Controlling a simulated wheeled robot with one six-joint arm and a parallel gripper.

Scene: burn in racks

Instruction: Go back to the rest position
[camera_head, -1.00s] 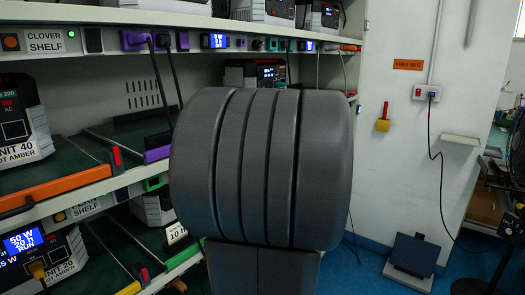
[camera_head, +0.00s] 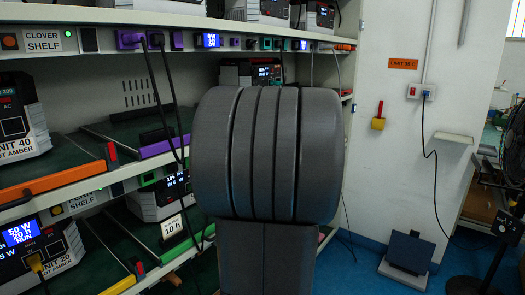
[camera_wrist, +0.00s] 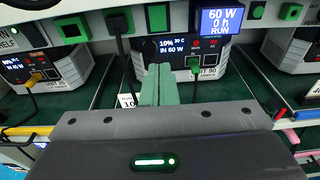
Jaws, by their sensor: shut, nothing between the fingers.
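My gripper (camera_wrist: 160,82) shows in the wrist view, its two green fingers pressed together with nothing between them. It points toward a shelf bay that holds a white and black power unit (camera_wrist: 185,55) with a lit screen. A green plug and cable sit on that unit's front, to the right of the fingers. In the head view my own large grey arm segment fills the middle and hides the gripper.
Racks of units line the left, including the unit marked 40 (camera_head: 20,125) and a lower one reading 50 W (camera_head: 35,245). Black cables (camera_head: 162,100) hang before the shelves. A black stand is at far right.

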